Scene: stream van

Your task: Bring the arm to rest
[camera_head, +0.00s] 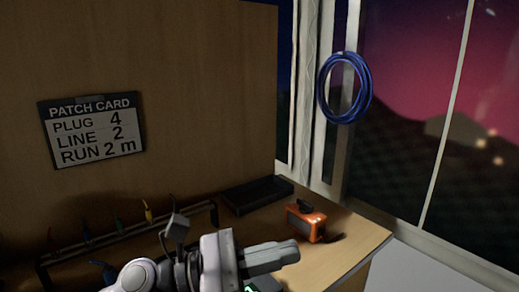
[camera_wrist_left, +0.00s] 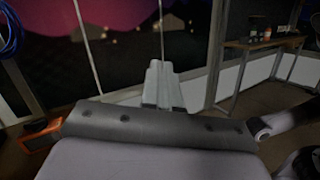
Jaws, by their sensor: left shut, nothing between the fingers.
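My left gripper (camera_head: 284,252) reaches in from the bottom of the head view, above the wooden bench, with its fingers pointing right. The fingers are closed together and hold nothing. In the left wrist view the shut fingers (camera_wrist_left: 160,75) point away toward the window. My right gripper is not seen in the head view.
An orange device (camera_head: 306,222) sits on the bench (camera_head: 350,238) just beyond my left gripper. A black tray (camera_head: 256,194) lies behind it. A patch card (camera_head: 92,130) and a blue cable coil (camera_head: 345,88) hang above. Coloured plugs (camera_head: 148,211) stand in a rack at left. Another table (camera_wrist_left: 262,43) stands farther off.

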